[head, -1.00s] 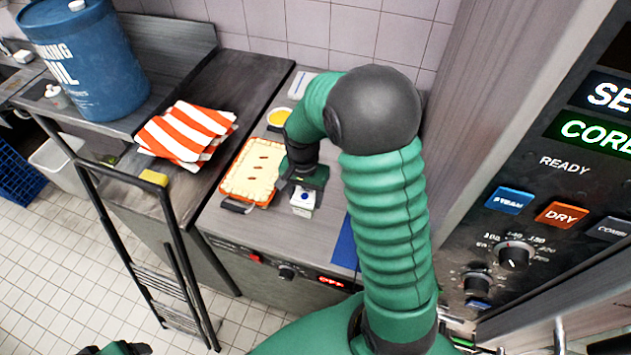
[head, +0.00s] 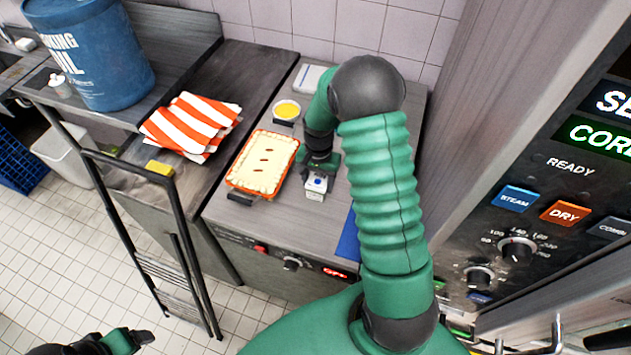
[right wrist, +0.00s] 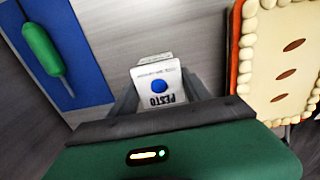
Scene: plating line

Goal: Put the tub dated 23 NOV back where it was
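A small white tub (head: 316,185) with a blue spot is on or just above the counter, right of the pie. In the right wrist view the tub (right wrist: 160,85) reads PESTO; I cannot read its date. My right gripper (head: 319,170) has its fingers on both sides of the tub and appears closed on it. In the right wrist view the gripper (right wrist: 161,88) has the tub between its fingers. My left gripper (head: 142,338) is at the bottom left, away from the counter; its fingers are too unclear to judge.
A pie in an orange dish (head: 262,163) lies close left of the tub. A yellow bowl (head: 287,110) and white board (head: 312,78) stand behind. A blue mat (head: 348,240) with a green-handled tool (right wrist: 42,47) lies right. An oven panel (head: 560,190) rises at the right.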

